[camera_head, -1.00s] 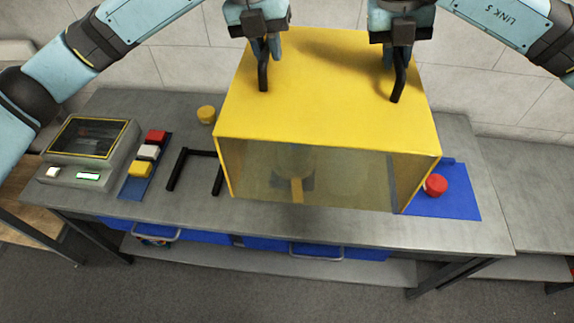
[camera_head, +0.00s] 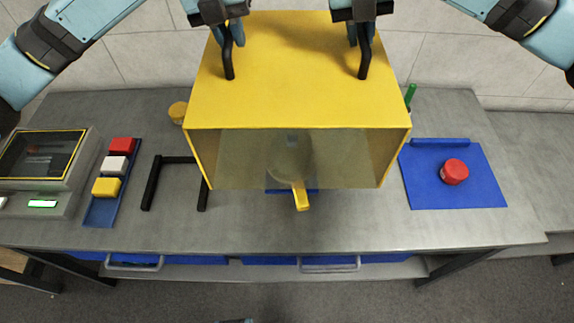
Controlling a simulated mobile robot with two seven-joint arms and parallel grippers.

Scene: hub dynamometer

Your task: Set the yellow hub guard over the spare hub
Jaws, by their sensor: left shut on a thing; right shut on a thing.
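The yellow hub guard (camera_head: 300,95) is a box with a see-through front panel, held up above the grey bench. My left gripper (camera_head: 230,50) is shut on the black handle at the guard's top left. My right gripper (camera_head: 361,50) is shut on the black handle at its top right. Behind the clear panel a round pale shape, likely the spare hub (camera_head: 290,155), shows dimly, with a yellow bar (camera_head: 301,196) sticking out below the guard's lower edge. The guard hides most of it, and I cannot tell the gap between guard and bench.
A blue mat (camera_head: 480,193) with a red round part (camera_head: 454,172) lies right. A black U-shaped frame (camera_head: 177,160) is left, near red, white and yellow blocks (camera_head: 115,166) and a console (camera_head: 45,160). A yellow cap (camera_head: 178,112) and a green item (camera_head: 409,97) stand behind.

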